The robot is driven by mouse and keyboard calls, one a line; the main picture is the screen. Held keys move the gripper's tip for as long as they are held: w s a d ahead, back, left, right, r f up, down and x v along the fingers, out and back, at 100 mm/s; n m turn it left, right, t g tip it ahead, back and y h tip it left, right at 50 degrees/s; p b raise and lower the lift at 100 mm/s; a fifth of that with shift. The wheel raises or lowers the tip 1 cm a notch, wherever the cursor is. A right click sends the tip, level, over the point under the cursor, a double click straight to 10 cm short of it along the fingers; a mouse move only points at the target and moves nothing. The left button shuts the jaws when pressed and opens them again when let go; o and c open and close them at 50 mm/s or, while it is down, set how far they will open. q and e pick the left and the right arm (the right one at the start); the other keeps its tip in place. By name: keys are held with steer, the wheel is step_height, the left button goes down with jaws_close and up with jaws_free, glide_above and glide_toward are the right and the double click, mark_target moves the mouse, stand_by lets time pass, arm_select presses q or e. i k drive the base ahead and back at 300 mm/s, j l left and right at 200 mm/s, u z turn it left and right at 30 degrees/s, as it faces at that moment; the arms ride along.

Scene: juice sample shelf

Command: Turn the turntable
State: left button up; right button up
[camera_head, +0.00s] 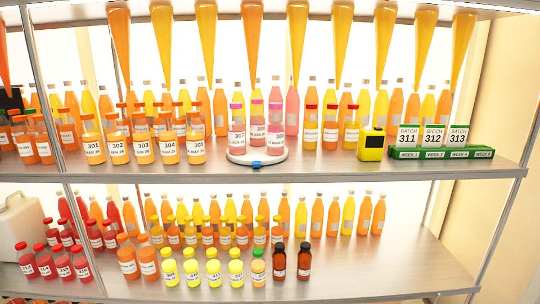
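The turntable (238,157) is a low, round, pale disc near the middle of the upper shelf, with a blue tab (256,164) on its front rim. Several bottles with pink tops stand on it. The front left bottle (237,140) has a label that seems to read 307, and another labelled bottle (275,140) stands at the front right. A third bottle (257,125) shows behind them. Neither of my grippers is in view.
Labelled orange bottles (168,148) stand left of the turntable. To its right are a yellow device (371,145) and a green rack (440,153) with batch cards. Orange cones hang above. The shelf front (320,170) is clear. A lower shelf (370,265) holds more bottles.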

mark_target(255, 157)
steer(key=i+l+u, duration=0.25)
steer(key=i+l, duration=0.55)
steer(key=i, duration=0.1)
